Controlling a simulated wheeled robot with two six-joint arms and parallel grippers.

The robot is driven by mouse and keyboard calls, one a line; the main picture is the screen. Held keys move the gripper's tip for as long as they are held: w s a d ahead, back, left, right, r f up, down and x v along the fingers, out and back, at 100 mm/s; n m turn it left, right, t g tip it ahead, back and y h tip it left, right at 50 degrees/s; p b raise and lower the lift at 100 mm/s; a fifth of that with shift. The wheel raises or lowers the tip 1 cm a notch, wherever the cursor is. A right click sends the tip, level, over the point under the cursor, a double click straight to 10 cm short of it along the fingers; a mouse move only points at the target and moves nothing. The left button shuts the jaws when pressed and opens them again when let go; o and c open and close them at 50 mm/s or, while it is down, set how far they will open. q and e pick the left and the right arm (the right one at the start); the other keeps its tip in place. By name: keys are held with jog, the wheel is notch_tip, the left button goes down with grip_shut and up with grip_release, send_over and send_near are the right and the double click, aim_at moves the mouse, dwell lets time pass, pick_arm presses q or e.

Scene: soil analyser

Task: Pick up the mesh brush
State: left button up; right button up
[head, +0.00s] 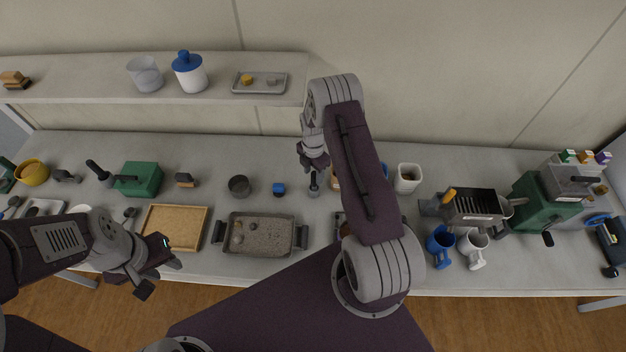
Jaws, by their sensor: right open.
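I cannot tell for certain which thing is the mesh brush. A small block-shaped brush (186,180), dark with a tan part, lies on the bench right of the green box. A slim dark upright tool (314,186) shows just below my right gripper (312,162). The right gripper is open above the bench's middle, and I see nothing held in it; whether it touches the tool is unclear. My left gripper (160,277) is open and empty near the bench's front edge, below the wooden tray.
A wooden tray (148,228), a grey pan (230,249) with small lumps, a dark cup (239,186) and a green box (143,179) stand left of centre. Mugs (439,246) and a green machine (543,213) stand right. A shelf (110,91) runs along the back left. My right arm hides part of the bench.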

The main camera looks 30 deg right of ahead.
jog(key=shift+f, duration=0.6)
jog(key=shift+s+d+f, duration=0.1)
jog(key=shift+d+f, duration=0.2)
jog(key=shift+f, duration=0.2)
jog(key=shift+a, duration=0.2)
grip_shut()
pick_arm(q)
jog(key=shift+s+d+r, duration=0.1)
jog(key=shift+d+r, duration=0.05)
jog(key=shift+r, duration=0.35)
jog(key=shift+d, duration=0.1)
pick_arm(e)
jog(key=shift+d, duration=0.1)
